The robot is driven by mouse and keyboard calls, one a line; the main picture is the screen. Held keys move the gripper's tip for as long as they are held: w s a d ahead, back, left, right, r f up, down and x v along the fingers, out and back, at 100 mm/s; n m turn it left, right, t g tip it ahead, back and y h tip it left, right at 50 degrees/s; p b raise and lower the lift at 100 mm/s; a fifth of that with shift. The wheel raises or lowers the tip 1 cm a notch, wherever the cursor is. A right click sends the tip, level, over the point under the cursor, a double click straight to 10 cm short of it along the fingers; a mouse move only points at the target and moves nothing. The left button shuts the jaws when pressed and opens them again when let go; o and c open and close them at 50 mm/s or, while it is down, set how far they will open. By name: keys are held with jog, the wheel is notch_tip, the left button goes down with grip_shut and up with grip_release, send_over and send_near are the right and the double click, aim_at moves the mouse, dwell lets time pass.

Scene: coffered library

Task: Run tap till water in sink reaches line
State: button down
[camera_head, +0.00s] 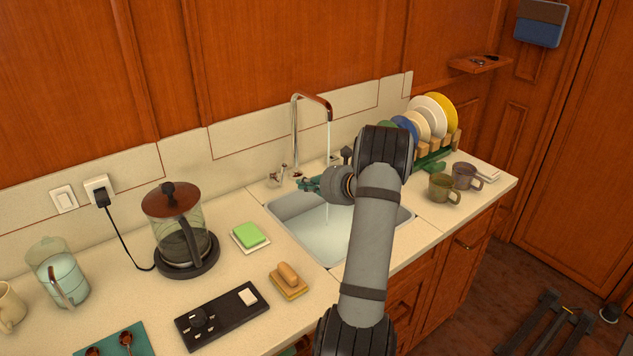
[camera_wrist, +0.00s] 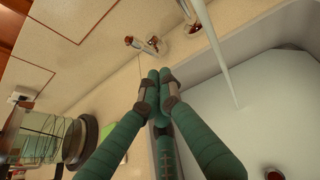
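The tap (camera_head: 312,98) is a tall bent spout behind the sink, and a thin stream of water (camera_head: 328,150) falls from it into the white sink (camera_head: 310,232). The stream also shows in the wrist view (camera_wrist: 219,55). A reddish drain (camera_wrist: 274,174) shows at the basin's bottom. I cannot make out a fill line or the water level. A tap handle (camera_wrist: 139,43) on the counter lies just beyond my fingertips, with a gap between. My gripper (camera_wrist: 159,80) has teal fingers with their tips drawn together and nothing visible between them. In the head view, my gripper (camera_head: 308,184) is over the sink's back left rim.
A coffee press (camera_head: 177,225), green sponge (camera_head: 250,235), brush (camera_head: 288,280) and black switch panel (camera_head: 220,316) stand left of the sink. Mugs (camera_head: 443,189) and a rack of plates (camera_head: 430,120) stand right. My arm hides part of the sink's right side.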

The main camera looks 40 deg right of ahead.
jog(key=w+p, duration=0.1)
jog(key=w, duration=0.1)
jog(key=w+r, duration=0.1)
jog(key=shift+w+a+r+p, duration=0.15)
jog(key=shift+w+a+p, duration=0.05)
jog(key=shift+w+p, duration=0.2)
jog(key=shift+w+r+p, duration=0.35)
jog(key=shift+w+r, duration=0.65)
jog(key=shift+r, duration=0.1)
